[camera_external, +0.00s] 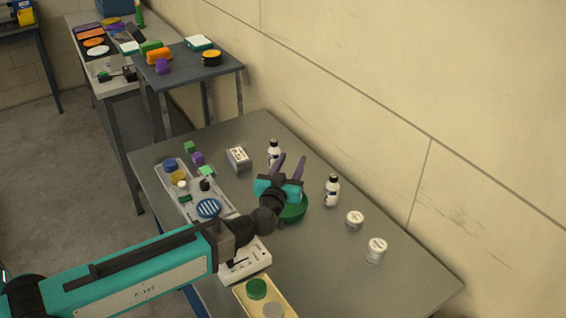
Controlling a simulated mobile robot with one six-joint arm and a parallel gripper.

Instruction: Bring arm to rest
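My arm reaches in from the lower left over the grey table (330,278). My gripper (289,163) has a teal body and two dark purple fingers that stand apart. No object shows between the fingertips. It is above the middle of the table, over a green round dish (294,211) that it partly hides. A white bottle with a black cap (274,151) stands close behind the left finger in the picture. Whether the fingers touch it I cannot tell, but they look clear of it.
A grey tray (220,209) with small coloured items lies left of my gripper. Another bottle (332,190) and white jars (376,250) stand to the right. A white device (257,262) and a cream tray (242,293) lie near my forearm. A wall borders the table. The right front tabletop is clear.

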